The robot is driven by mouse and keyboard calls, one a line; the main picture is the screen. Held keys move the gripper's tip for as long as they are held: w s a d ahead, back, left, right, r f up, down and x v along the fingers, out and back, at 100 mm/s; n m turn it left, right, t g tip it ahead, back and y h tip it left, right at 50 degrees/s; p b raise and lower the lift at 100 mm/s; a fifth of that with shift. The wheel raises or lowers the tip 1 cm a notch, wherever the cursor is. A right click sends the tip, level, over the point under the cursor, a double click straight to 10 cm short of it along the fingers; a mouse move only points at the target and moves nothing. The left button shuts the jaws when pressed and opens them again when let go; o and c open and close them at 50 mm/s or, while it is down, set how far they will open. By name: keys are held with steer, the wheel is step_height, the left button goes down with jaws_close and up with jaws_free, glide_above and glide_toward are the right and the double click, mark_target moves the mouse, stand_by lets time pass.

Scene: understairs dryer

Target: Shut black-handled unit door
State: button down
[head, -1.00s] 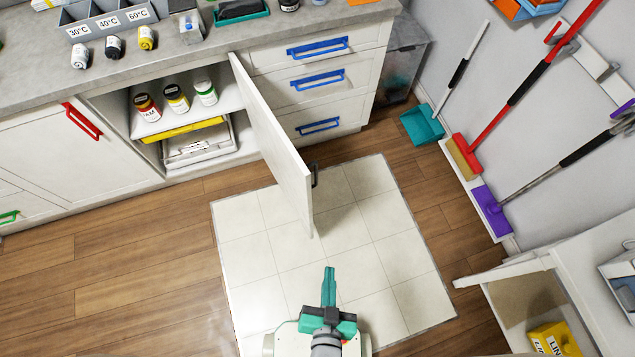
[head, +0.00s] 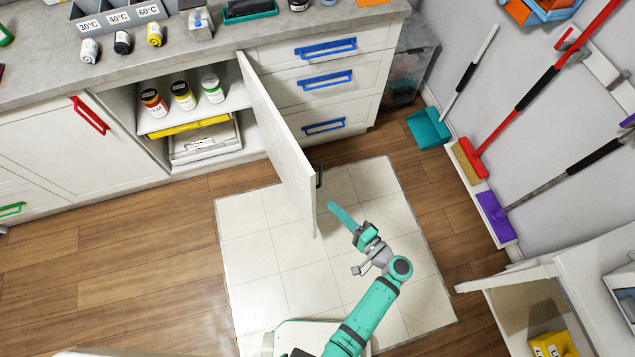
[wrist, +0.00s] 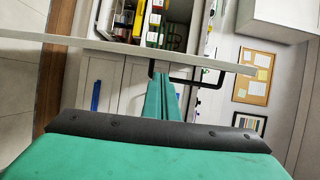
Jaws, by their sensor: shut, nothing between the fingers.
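The black-handled unit door (head: 278,140) is white and stands wide open, jutting out from the counter unit over the tiled floor patch. Its black handle (head: 319,175) is on the right face, near the free edge. My green gripper (head: 338,212) is to the right of the door's free end, pointing towards the door and handle. Its fingers are together and empty. In the wrist view, the fingertips (wrist: 162,80) appear close to the black handle (wrist: 198,84) and the door's edge (wrist: 105,47). I cannot tell whether they touch.
The open unit (head: 225,150) holds several jars, a yellow item and a white tray. Blue-handled drawers (head: 320,85) are shut beside it. A second white door (head: 505,276) stands open at lower right. Brooms (head: 525,95) hang on the right wall. Floor left of the door is clear.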

steer(key=w+a+r, duration=0.2)
steer(key=w+a, duration=0.4)
steer(key=w, duration=0.1)
steer(key=shift+w+y, duration=0.35)
steer(key=shift+y, duration=0.05)
steer(key=shift+a, duration=0.1)
